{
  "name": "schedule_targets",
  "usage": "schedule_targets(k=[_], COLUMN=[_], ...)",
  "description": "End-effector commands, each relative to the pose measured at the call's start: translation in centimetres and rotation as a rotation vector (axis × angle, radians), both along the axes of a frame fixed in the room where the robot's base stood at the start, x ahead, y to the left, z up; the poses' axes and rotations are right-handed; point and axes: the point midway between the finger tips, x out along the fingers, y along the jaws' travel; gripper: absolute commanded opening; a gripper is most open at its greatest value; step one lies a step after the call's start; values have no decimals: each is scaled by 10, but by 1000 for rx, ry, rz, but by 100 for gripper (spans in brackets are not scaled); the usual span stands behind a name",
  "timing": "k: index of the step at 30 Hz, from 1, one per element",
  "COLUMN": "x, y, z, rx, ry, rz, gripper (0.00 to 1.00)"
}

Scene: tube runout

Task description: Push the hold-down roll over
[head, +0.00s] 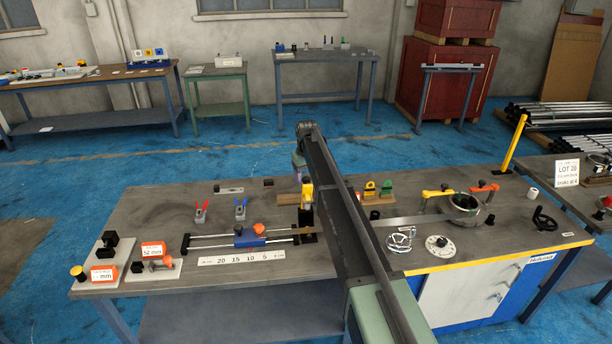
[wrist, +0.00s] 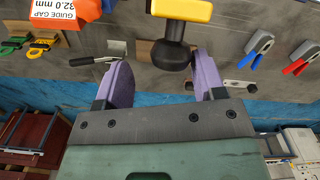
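A yellow part with a black knob stands on the bench beside my arm; it appears to belong to the hold-down roll (head: 307,196). In the wrist view its rounded black knob (wrist: 172,56) sits below a yellow block (wrist: 182,9). My gripper (wrist: 162,68) has two purple fingers spread apart, with the knob between or just beyond the tips, nearer the right finger. I cannot tell whether they touch. In the head view my gripper (head: 299,162) shows just behind the yellow part. My arm hides what lies to its right.
A blue carriage (head: 250,238) on rods and a scale strip (head: 242,259) lie left of my arm. Red (head: 201,211) and blue (head: 240,208) clamps stand behind. An orange guide-gap box (wrist: 66,12) is close by in the wrist view. Yellow and green pieces (head: 377,189) stand right of my arm.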

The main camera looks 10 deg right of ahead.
Motion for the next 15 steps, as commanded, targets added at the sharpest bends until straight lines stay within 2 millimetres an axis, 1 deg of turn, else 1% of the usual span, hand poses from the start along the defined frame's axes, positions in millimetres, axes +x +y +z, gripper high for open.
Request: schedule_targets(k=[15], x=[-1], y=[2], z=[1], rx=[2], ry=[1], rz=[1], gripper=[60])
